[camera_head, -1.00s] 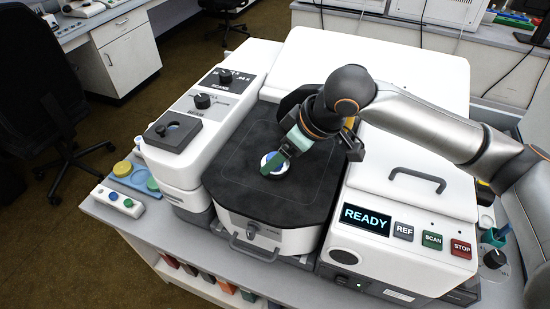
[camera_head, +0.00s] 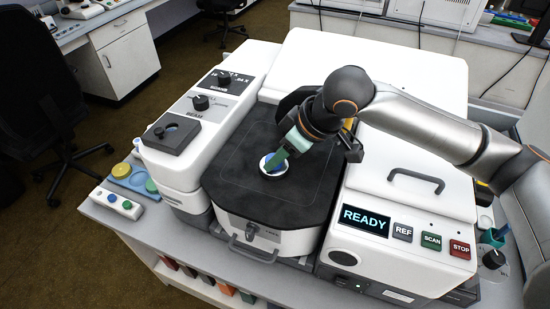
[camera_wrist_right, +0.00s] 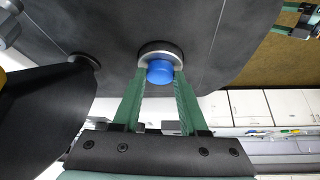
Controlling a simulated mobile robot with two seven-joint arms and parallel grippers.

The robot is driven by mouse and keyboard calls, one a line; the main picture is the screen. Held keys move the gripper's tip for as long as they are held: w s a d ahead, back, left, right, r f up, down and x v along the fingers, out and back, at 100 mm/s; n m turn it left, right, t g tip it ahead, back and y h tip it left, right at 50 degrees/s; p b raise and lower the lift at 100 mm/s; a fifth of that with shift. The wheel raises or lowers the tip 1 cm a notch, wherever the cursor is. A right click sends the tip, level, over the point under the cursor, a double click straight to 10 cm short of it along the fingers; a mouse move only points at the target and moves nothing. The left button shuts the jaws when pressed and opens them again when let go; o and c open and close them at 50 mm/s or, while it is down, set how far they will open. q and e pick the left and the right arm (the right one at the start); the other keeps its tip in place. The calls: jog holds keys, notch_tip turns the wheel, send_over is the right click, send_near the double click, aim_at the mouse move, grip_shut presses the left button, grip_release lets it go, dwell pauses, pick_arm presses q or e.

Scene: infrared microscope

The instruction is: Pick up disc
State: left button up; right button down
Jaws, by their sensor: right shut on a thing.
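The disc (camera_wrist_right: 160,71) is blue and sits within a pale metal ring (camera_wrist_right: 148,50) on the dark stage (camera_head: 235,190) of the microscope. In the head view, the ring shows white near the stage's middle, with the disc partly covered by the fingers. My right gripper (camera_head: 274,165) reaches down from the upper right. In the right wrist view, its green fingers (camera_wrist_right: 160,78) are shut on the disc, one on each side. Green fingers that look like my left gripper's (camera_wrist_right: 290,20) show at the top right corner, cut off by the edge. Their opening is unclear.
The white microscope housing rises behind the stage. A panel with a READY display (camera_head: 367,219) and buttons stands to the right. A block with dials (camera_head: 200,102) stands to the left. A blue tray (camera_head: 131,181) with yellow and green round pieces lies at the bench's left edge.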

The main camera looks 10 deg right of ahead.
jog(key=shift+r, duration=0.5)
notch_tip(320, 180, up, 2)
jog(key=shift+r, duration=0.15)
jog(key=s+d+r, duration=0.7)
jog(key=s+r, duration=0.2)
jog(key=s, duration=0.3)
jog(key=shift+d+r, duration=0.3)
jog(key=shift+r, duration=0.1)
